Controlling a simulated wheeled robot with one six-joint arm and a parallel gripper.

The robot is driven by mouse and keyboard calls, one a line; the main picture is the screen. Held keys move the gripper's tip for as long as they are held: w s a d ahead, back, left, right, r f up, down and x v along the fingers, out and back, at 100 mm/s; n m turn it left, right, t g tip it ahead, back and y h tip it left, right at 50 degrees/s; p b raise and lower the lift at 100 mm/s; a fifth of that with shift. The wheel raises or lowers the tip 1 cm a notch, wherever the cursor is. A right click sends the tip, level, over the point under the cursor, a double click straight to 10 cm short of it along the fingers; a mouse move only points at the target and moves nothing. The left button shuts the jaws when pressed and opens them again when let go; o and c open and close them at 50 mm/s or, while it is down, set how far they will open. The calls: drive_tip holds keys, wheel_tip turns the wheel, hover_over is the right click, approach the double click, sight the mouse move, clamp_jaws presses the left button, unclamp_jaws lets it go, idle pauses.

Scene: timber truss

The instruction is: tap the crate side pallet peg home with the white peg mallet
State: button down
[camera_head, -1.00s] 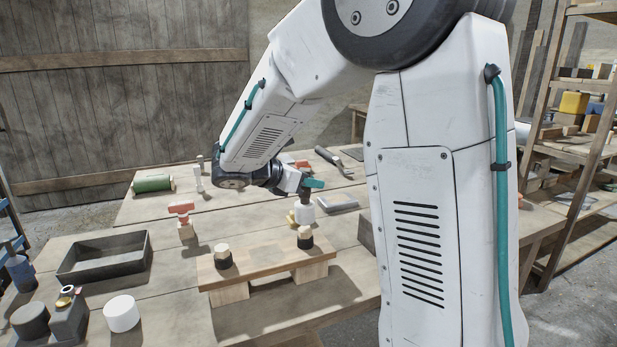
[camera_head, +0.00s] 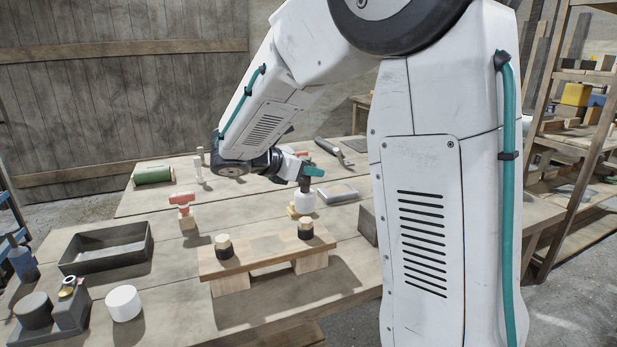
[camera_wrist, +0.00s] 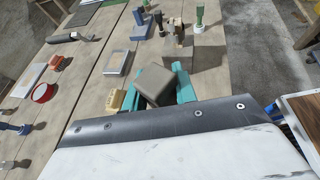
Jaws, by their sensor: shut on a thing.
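My gripper (camera_head: 307,183) is over the right back part of the bench, its teal fingers shut on a mallet with a white head (camera_head: 304,202). The head hangs below the fingers, beside a yellow block. In the wrist view, the fingers (camera_wrist: 165,92) hold a grey-brown block-like part (camera_wrist: 156,83); I cannot tell which part of the mallet it is. I cannot tell which peg is crate side.
A dark open box (camera_head: 150,250) is left of the plank. A white cylinder (camera_head: 123,303) and a dark stepped block (camera_head: 70,310) are at front left. A red-topped piece (camera_head: 181,198) stands behind the plank. A shallow tray (camera_head: 338,193) is right of the mallet.

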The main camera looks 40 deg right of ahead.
drive_tip(key=shift+r, duration=0.2)
drive_tip(key=shift+r, duration=2.45)
